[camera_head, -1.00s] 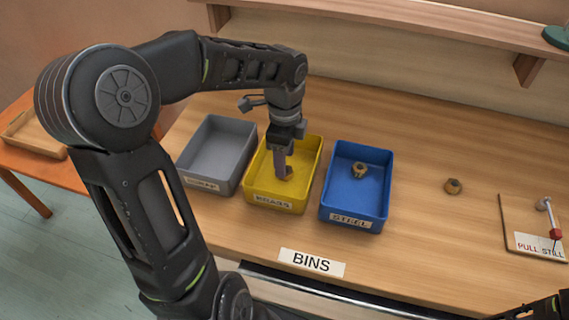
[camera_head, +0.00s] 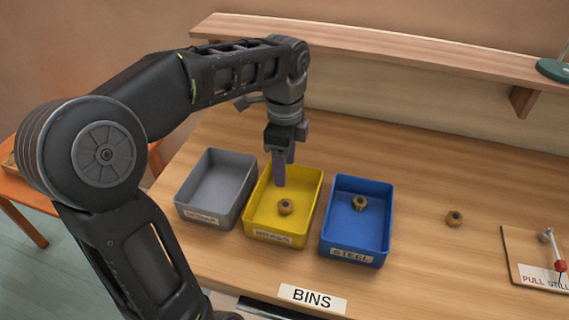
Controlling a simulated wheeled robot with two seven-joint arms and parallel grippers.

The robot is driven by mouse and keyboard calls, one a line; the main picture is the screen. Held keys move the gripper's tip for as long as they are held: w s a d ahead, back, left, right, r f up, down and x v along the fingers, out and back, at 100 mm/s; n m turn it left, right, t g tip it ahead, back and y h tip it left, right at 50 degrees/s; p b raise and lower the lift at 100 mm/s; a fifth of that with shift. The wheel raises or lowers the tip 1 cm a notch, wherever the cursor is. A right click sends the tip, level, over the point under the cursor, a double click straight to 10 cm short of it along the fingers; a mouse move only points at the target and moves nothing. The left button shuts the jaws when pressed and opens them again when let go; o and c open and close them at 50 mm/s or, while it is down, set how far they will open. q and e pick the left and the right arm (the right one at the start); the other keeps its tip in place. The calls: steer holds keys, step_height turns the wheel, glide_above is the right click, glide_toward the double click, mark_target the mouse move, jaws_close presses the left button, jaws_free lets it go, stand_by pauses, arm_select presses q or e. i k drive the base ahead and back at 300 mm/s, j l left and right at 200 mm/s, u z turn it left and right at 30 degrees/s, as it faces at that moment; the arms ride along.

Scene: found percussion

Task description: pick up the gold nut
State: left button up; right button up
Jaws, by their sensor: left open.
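My left gripper (camera_head: 281,180) is open and empty, pointing down over the back part of the yellow bin (camera_head: 314,202) labelled BRASS. A gold nut (camera_head: 286,207) with a dark centre lies on the floor of that bin, just below and in front of the fingertips, apart from them. A second gold nut (camera_head: 359,203) is in the blue bin (camera_head: 384,236) labelled STEEL. A third gold nut (camera_head: 454,218) lies on the bare table to the right of the bins. My right gripper does not show.
An empty grey bin (camera_head: 209,212) stands left of the yellow one. A BINS label (camera_head: 312,298) is at the table's front. A board (camera_head: 520,262) with a red-ended lever and a PULL label is at the right. A wooden shelf (camera_head: 400,52) runs along the back wall.

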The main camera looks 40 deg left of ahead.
mark_target(454, 219)
steer(key=k, duration=1)
